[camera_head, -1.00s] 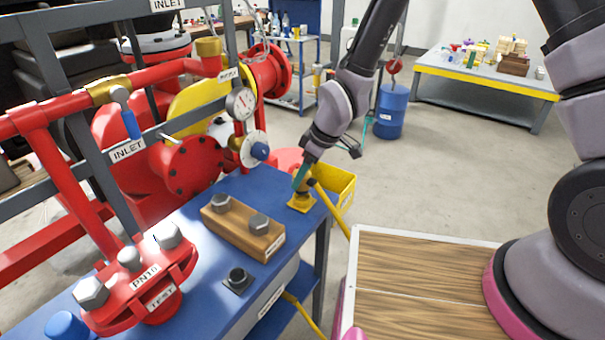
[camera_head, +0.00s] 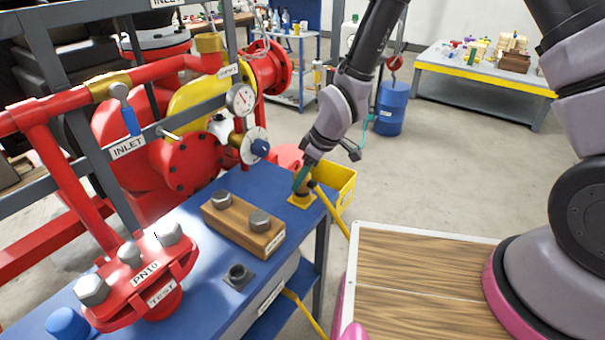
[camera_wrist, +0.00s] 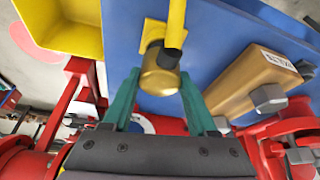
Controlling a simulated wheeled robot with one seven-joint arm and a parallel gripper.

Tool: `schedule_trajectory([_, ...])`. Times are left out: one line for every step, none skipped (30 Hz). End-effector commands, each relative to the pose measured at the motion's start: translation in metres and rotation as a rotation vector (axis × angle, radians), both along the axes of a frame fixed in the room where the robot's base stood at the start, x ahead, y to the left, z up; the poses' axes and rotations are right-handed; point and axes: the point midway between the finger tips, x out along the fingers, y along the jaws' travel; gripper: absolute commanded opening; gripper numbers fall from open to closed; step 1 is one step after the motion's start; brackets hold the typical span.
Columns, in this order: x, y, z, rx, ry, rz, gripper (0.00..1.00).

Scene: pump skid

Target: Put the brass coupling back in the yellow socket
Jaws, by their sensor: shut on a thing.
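My gripper (camera_head: 302,182) is at the far right corner of the blue bench, pointing down. Its teal fingers are shut on the brass coupling (camera_wrist: 159,80), a gold-coloured cylinder between the fingertips in the wrist view. The yellow socket (camera_head: 301,201) is a small square yellow piece on the bench top, directly under the gripper. Its plate also shows behind the coupling in the wrist view (camera_wrist: 150,32). The coupling is at or just above the socket; I cannot tell whether it is seated, because the fingers and coupling hide the socket's opening.
A yellow bin (camera_head: 338,188) hangs beside the bench, close right of the gripper. A wooden block with bolts (camera_head: 235,230) and a dark square fitting (camera_head: 238,277) sit nearer on the bench. Red pump pipework (camera_head: 185,165) stands left. The bench (camera_head: 190,215) is bare between them.

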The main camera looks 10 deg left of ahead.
Motion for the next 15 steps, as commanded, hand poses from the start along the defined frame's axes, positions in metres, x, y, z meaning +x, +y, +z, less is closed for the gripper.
schedule_trajectory([0.0, 0.0002, -0.001, 0.0, 0.0, 0.0, 0.0])
schedule_trajectory([0.0, 0.0002, -0.0015, 0.0, 0.0, 0.0, 0.0])
schedule_trajectory([0.0001, 0.0002, -0.0023, 0.001, -0.001, 0.001, 0.0])
schedule_trajectory([0.0002, 0.0003, -0.0028, 0.001, -0.001, 0.001, 0.0])
schedule_trajectory([0.0003, 0.0003, -0.0034, 0.001, -0.001, 0.001, 0.0])
schedule_trajectory([0.0003, 0.0004, -0.0042, 0.001, -0.001, 0.001, 0.0])
schedule_trajectory([0.0004, 0.0004, -0.0047, 0.001, -0.001, 0.001, 0.0])
schedule_trajectory([0.0004, 0.0004, -0.0052, 0.001, -0.001, 0.001, 0.0])
schedule_trajectory([0.0004, 0.0004, -0.0061, 0.001, -0.001, 0.001, 0.0])
schedule_trajectory([0.0004, 0.0004, -0.0066, 0.001, -0.001, 0.001, 0.0])
schedule_trajectory([0.0004, 0.0004, -0.0073, 0.001, -0.001, 0.001, 0.0])
schedule_trajectory([0.0004, 0.0004, -0.0081, 0.001, -0.001, 0.001, 0.0])
schedule_trajectory([0.0004, 0.0003, -0.0088, 0.001, -0.001, 0.001, 0.0])
schedule_trajectory([0.0002, 0.0003, -0.0094, 0.001, -0.001, 0.001, 0.0])
schedule_trajectory([0.0003, 0.0003, -0.0102, 0.001, -0.001, 0.001, 0.0])
